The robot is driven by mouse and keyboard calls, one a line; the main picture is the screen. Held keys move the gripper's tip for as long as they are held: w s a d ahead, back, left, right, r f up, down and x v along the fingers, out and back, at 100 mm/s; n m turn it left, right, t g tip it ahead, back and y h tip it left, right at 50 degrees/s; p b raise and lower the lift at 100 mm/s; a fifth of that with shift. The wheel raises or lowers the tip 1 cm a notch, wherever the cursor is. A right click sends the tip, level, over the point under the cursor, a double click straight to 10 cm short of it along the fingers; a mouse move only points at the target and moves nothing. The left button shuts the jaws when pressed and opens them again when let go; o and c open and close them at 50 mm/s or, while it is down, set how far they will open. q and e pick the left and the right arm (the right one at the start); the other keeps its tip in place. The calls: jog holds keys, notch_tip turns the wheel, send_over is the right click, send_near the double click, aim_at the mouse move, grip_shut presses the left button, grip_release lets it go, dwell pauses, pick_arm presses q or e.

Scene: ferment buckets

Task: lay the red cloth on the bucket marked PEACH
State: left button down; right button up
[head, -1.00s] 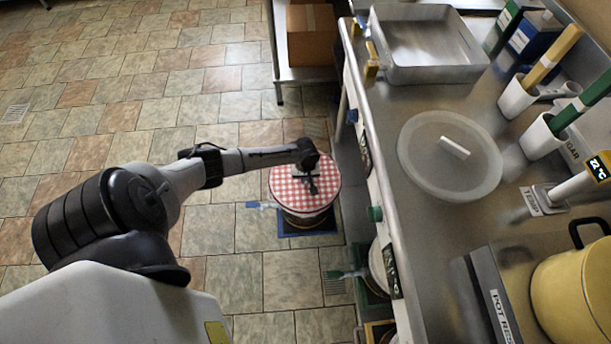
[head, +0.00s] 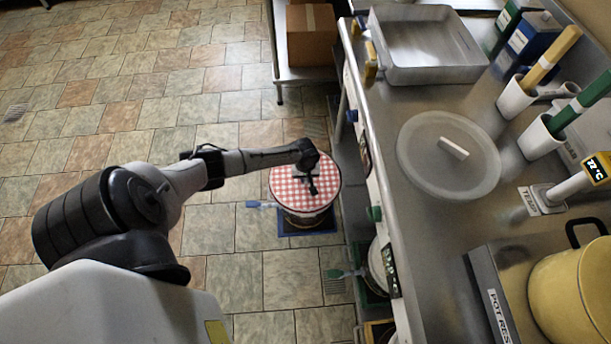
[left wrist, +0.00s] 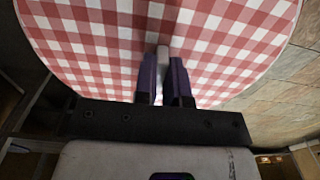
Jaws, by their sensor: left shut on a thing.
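The red and white checked cloth (head: 290,197) is round and spread flat over a bucket (head: 306,226) that stands on the floor on a blue-edged mat. In the left wrist view the cloth (left wrist: 90,40) fills most of the upper picture. My left gripper (head: 313,190) is above the cloth. In the left wrist view my left gripper (left wrist: 164,75) is shut on a small pale knob at the cloth's middle. The cloth hides the bucket's top, and I cannot read any PEACH marking on the bucket. My right gripper is not in view.
A steel counter (head: 415,200) runs along the right, with a translucent round lid (head: 420,165), a steel tray (head: 430,75) and a yellow pot (head: 575,290). Another bucket (head: 378,268) stands partly under the counter edge. A cardboard box (head: 312,35) sits behind. The tiled floor at left is clear.

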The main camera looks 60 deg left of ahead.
pick_arm(q)
jog(key=shift+f, duration=0.2)
dwell(0.5)
jog(key=shift+f, duration=0.3)
dwell(0.5)
jog(key=shift+f, duration=0.2)
dwell(0.6)
dwell(0.4)
dwell(0.4)
jog(key=shift+f+p, duration=0.1)
jog(key=shift+p, duration=0.35)
jog(key=c, duration=1.1)
grip_release()
jog(key=shift+o, duration=0.3)
